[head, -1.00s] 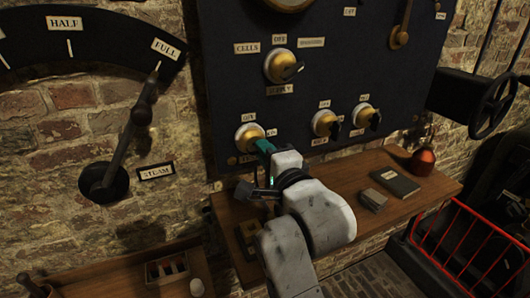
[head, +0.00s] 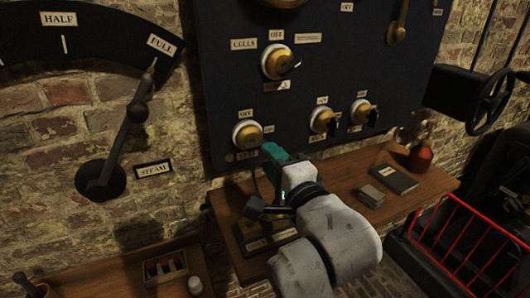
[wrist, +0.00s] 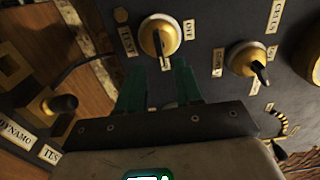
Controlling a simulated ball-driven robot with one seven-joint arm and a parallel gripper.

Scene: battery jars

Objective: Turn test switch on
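The test switch (head: 247,134) is a round brass knob with a white face, low on the left of the dark panel. In the wrist view the test switch (wrist: 158,38) shows a TEST label on one side and an OFF label on another. Its dark handle points down in that view, away from OFF, toward a small label too small to read surely. My gripper (head: 272,152) is just below and right of the knob in the head view.
A similar CELLS knob (head: 277,62) is above, and two more knobs (head: 323,119) are to the right. A wooden shelf (head: 348,170) below holds a dark book (head: 395,178) and a copper flask (head: 420,157). A STEAM lever (head: 130,135) is on the brick wall at left.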

